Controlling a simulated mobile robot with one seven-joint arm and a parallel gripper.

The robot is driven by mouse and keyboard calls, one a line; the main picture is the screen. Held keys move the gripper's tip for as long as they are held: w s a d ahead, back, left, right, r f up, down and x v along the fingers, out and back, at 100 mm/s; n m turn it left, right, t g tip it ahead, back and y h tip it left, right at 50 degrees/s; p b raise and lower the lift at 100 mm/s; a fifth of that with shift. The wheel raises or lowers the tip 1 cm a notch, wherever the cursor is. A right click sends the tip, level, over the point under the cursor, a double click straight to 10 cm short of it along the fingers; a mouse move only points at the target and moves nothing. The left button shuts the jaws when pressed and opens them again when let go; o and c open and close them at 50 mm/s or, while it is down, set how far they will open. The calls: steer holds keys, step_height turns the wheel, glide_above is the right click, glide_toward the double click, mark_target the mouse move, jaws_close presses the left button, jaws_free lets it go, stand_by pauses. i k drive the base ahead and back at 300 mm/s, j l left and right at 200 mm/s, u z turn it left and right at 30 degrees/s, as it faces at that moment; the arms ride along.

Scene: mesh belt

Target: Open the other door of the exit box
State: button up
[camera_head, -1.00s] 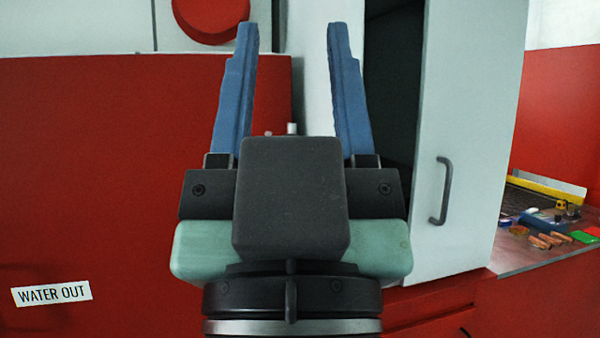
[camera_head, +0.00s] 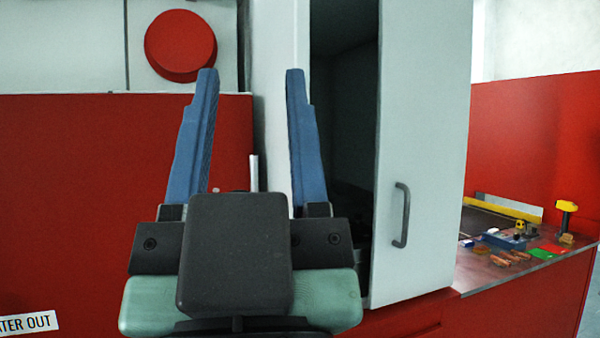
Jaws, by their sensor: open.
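The exit box is a tall pale grey cabinet with a dark open interior (camera_head: 342,110). A pale door (camera_head: 428,120) with a dark grey bar handle (camera_head: 401,215) stands at the right of the dark opening. A pale upright panel (camera_head: 280,60) borders the opening on the left; I cannot tell whether it is a door or a side wall. My gripper (camera_head: 251,78) is open and empty, its two blue fingers pointing up in the picture, left of the opening and apart from the handle. My gripper hides the lower left of the box.
A red panel (camera_head: 90,180) fills the left, with a round red knob (camera_head: 180,45) above and a "WATER OUT" label (camera_head: 28,324) below. At right, a work surface (camera_head: 480,272) holds several small items and a yellow-headed tool (camera_head: 566,210).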

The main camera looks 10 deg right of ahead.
mark_target(425, 50)
steer(key=i+l, duration=0.25)
steer(key=l, duration=0.2)
steer(key=i+l, duration=0.25)
steer(key=l, duration=0.2)
steer(key=i+l, duration=0.3)
steer(key=l, duration=0.15)
steer(key=i+l, duration=0.25)
steer(key=l, duration=0.25)
steer(key=i+l, duration=0.25)
steer(key=l, duration=0.2)
steer(key=i+l, duration=0.25)
steer(key=l, duration=0.2)
